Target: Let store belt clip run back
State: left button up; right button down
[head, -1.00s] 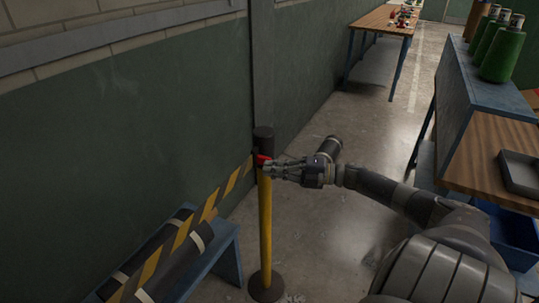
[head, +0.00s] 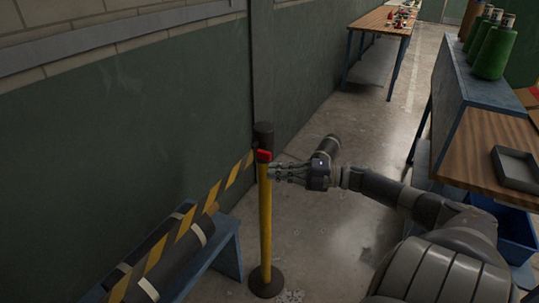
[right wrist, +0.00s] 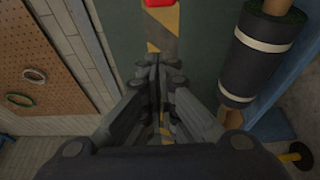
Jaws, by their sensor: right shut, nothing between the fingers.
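The red belt clip (head: 263,155) sits at the top of the yellow post (head: 265,215), just under its dark cap. The yellow-and-black striped belt (head: 228,182) runs from there down to the lower left. My right gripper (head: 274,172) is shut and empty, just right of the post and slightly below the clip, apparently clear of it. In the right wrist view the clip (right wrist: 159,3) is cut by the top edge, with the belt (right wrist: 163,28) below it, beyond the shut fingers (right wrist: 158,62). My left gripper is not in view.
A blue bench (head: 228,248) with dark rolls (head: 178,262) stands along the green wall at lower left. Open floor lies between.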

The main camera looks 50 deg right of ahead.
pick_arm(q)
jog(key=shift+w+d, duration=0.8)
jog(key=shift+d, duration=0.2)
pick_arm(e)
jog(key=v, duration=0.6)
jog(key=shift+s+d, duration=0.15)
jog(key=shift+d, duration=0.25)
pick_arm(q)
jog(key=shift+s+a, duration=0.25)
pick_arm(e)
jog(key=shift+a+f, duration=0.1)
